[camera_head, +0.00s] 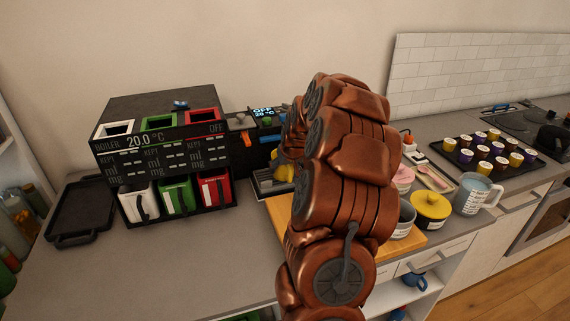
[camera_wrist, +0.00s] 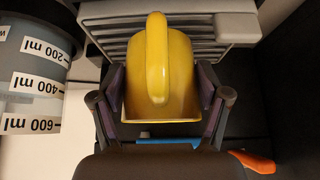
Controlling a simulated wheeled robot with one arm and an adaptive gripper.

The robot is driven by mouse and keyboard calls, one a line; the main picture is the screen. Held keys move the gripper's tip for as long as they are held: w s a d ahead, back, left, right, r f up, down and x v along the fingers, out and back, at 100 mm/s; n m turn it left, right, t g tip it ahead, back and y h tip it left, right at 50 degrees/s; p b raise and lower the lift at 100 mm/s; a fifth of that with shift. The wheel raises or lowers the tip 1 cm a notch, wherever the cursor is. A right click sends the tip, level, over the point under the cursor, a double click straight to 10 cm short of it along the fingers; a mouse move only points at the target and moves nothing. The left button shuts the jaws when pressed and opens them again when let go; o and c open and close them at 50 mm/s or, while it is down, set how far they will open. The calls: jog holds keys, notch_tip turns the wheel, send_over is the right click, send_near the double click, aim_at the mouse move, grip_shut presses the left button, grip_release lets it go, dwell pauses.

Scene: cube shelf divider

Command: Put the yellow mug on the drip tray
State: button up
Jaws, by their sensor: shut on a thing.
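The yellow mug (camera_wrist: 160,60) fills the middle of the wrist view, its handle toward the camera. My gripper (camera_wrist: 162,108) is shut on it, with one dark finger against each side. The grey slatted drip tray (camera_wrist: 118,42) lies behind the mug at the top of that view. I cannot tell whether the mug touches it. In the head view a little of the yellow mug (camera_head: 284,172) shows over the drip tray (camera_head: 265,187), left of my arm. My arm hides the gripper there.
A dark boiler unit (camera_head: 160,150) with white, green and red containers stands left of the tray. A wooden board (camera_head: 283,216) lies in front. A marked jug (camera_wrist: 32,85) is close left in the wrist view.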

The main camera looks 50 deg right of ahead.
jog(key=shift+f, duration=0.15)
jog(key=shift+f+b, duration=0.15)
jog(key=shift+b, duration=0.15)
jog(key=o, duration=1.4)
jog(key=shift+r, duration=0.2)
jog(key=b+v, duration=0.3)
jog(key=v, duration=0.9)
